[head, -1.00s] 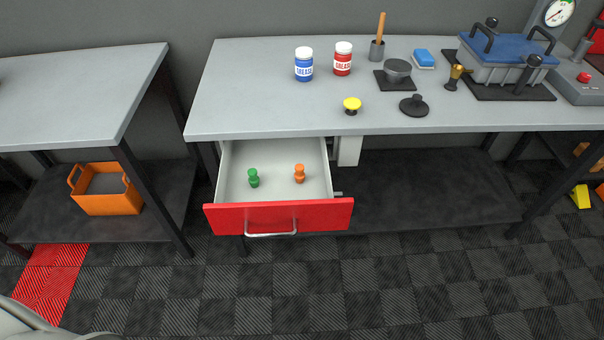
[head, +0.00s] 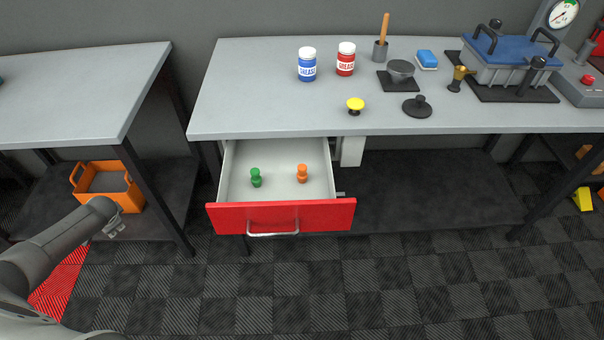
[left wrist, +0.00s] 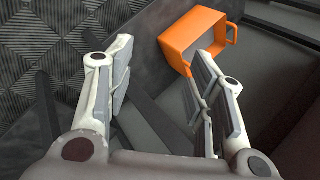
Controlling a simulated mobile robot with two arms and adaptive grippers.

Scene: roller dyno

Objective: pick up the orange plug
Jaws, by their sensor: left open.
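The orange plug (head: 302,173) stands upright in the open drawer (head: 235,190) under the workbench, right of the green plug (head: 256,177). My left gripper (head: 113,226) is out to the left of the drawer, in front of the orange bin, well apart from both plugs. In the left wrist view my left gripper (left wrist: 165,85) has its fingers spread with nothing between them. That view shows the orange bin beyond the fingers and no plug. My right gripper is not in view.
The red drawer front (head: 282,217) juts out over the checkered floor. The orange bin (head: 122,194) sits on the left table's lower shelf. Table legs stand between bin and drawer.

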